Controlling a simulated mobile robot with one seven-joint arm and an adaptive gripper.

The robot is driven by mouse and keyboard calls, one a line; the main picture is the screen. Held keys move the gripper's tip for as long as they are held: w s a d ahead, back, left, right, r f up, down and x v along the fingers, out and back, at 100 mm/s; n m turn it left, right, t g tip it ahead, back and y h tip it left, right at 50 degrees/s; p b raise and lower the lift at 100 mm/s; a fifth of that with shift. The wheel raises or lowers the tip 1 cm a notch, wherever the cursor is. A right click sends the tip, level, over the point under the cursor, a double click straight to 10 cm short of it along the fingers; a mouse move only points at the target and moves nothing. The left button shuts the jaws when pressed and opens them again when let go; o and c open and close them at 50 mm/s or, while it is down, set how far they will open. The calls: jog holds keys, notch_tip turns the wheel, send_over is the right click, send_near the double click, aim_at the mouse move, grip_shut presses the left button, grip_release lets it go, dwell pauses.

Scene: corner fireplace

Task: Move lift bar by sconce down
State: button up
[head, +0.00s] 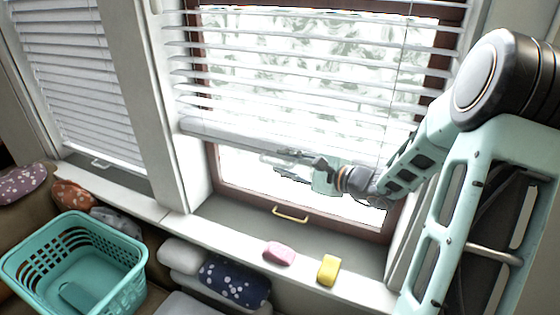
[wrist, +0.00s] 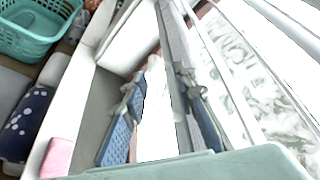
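The raised blind's white bottom lift bar (head: 225,134) hangs across the middle window, above the bright lower glass. It also shows as a long pale strip in the wrist view (wrist: 174,35). My gripper (head: 283,163) is at the right part of this bar, close to it, and partly hides it. In the wrist view my gripper (wrist: 160,108) has its two blue-padded fingers wide apart. The bar runs between them, nearer the right finger; contact cannot be told. No sconce shows.
A second blind (head: 75,80) hangs lower at left. A brass handle (head: 290,214) is on the window's lower frame. A pink block (head: 279,253) and yellow block (head: 328,270) lie on the sill. A teal basket (head: 75,265) and cushions are at lower left.

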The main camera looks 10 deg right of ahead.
aim_at(281, 166)
jog(key=v, duration=0.8)
jog(key=shift+s+p, duration=0.3)
jog(key=shift+p, duration=0.15)
jog(key=shift+d+b, duration=0.15)
jog(key=shift+b, duration=0.15)
dwell(0.4)
jog(key=p+x, duration=0.2)
jog(key=x, duration=0.2)
jog(key=f+p+x, duration=0.1)
jog(key=p+x, duration=0.1)
jog(key=x, duration=0.2)
jog(key=p+x, duration=0.3)
jog(key=x, duration=0.1)
jog(key=shift+w+f, duration=0.15)
jog(key=shift+f, duration=0.1)
grip_shut()
